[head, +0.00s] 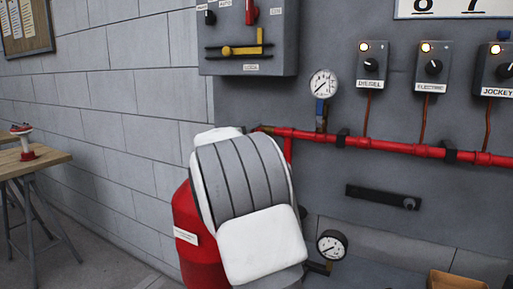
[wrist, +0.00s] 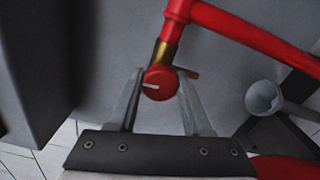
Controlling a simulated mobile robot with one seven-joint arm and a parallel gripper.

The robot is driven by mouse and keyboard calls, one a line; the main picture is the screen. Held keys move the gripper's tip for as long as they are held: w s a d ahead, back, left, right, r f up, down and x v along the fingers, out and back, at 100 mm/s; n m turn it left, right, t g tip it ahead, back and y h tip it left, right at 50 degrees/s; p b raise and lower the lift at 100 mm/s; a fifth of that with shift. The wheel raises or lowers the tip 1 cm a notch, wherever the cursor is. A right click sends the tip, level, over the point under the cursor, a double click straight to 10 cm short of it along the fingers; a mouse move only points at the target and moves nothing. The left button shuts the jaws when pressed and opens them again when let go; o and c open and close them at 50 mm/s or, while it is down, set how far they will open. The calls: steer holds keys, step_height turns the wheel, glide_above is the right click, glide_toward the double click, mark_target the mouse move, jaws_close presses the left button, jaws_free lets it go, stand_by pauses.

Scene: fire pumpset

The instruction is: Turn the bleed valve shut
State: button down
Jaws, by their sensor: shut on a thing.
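The bleed valve shows in the wrist view as a round red knob (wrist: 158,88) with a white line across its face. The line lies nearly level. Its brass body (wrist: 164,54) hangs from the end of a red pipe (wrist: 245,32), and a short brass stub (wrist: 192,75) sticks out to the right behind the knob. My gripper (wrist: 161,78) is shut on the knob, one finger at each side. In the head view my white and grey arm hides the knob and my gripper; only a bit of brass (head: 262,129) shows at the pipe's left end.
A red cylinder (head: 196,240) stands close beside my arm. A pressure gauge (head: 323,84) is above the pipe and another gauge (head: 331,245) below. Grey control boxes (head: 372,68) hang on the right. A grey funnel (wrist: 263,97) is right of the knob.

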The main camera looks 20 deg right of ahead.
steer(key=shift+m+b, duration=0.5)
steer(key=shift+b, duration=0.1)
steer(key=shift+c, duration=1.8)
jaws_free()
steer(key=p+v, duration=0.1)
steer(key=v, duration=1.6)
steer(key=shift+s+p, duration=0.2)
steer(key=shift+p, duration=0.1)
steer(key=shift+a, duration=0.15)
